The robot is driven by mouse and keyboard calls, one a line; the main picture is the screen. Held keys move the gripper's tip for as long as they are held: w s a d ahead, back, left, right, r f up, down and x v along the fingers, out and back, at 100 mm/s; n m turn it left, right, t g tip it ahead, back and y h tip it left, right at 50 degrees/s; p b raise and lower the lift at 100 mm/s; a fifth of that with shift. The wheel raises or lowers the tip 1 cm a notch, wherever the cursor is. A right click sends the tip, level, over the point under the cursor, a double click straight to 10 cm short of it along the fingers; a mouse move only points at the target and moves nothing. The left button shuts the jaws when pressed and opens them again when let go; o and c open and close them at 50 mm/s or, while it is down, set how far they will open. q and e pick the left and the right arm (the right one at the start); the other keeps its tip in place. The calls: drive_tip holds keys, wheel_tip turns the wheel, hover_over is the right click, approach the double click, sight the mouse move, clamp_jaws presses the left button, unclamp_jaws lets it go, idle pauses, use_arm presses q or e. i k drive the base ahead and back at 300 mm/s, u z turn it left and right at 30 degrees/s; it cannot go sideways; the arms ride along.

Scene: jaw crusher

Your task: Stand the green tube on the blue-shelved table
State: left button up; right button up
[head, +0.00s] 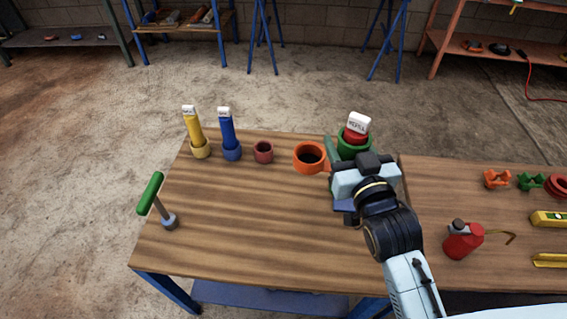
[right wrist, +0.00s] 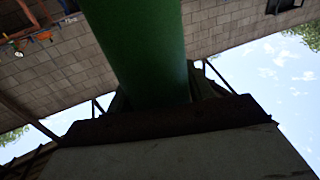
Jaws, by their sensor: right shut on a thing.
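The green tube (head: 354,150) is at the back right of the wooden table, with a red piece (head: 356,136) and a white labelled top (head: 358,122) rising above its rim. My right gripper (head: 345,165) is shut on the green tube from the near side. In the right wrist view the green tube (right wrist: 145,50) runs up large from the dark jaw. Its lower end is hidden, so I cannot tell whether it touches the tabletop. The table (head: 240,210) has blue legs and a blue shelf (head: 265,297). My left gripper is not in view.
An orange ring-shaped holder (head: 309,157), a small red cup (head: 263,152), a blue tube (head: 227,130) and a yellow tube (head: 194,128) line the back edge. A green-handled tool (head: 150,193) stands at the left. A red can (head: 462,242) is on the right-hand table. The table's middle is clear.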

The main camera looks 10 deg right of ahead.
sight(243, 225)
drive_tip(key=z, duration=1.2)
drive_tip(key=k, duration=0.85)
drive_tip(key=u, duration=1.7)
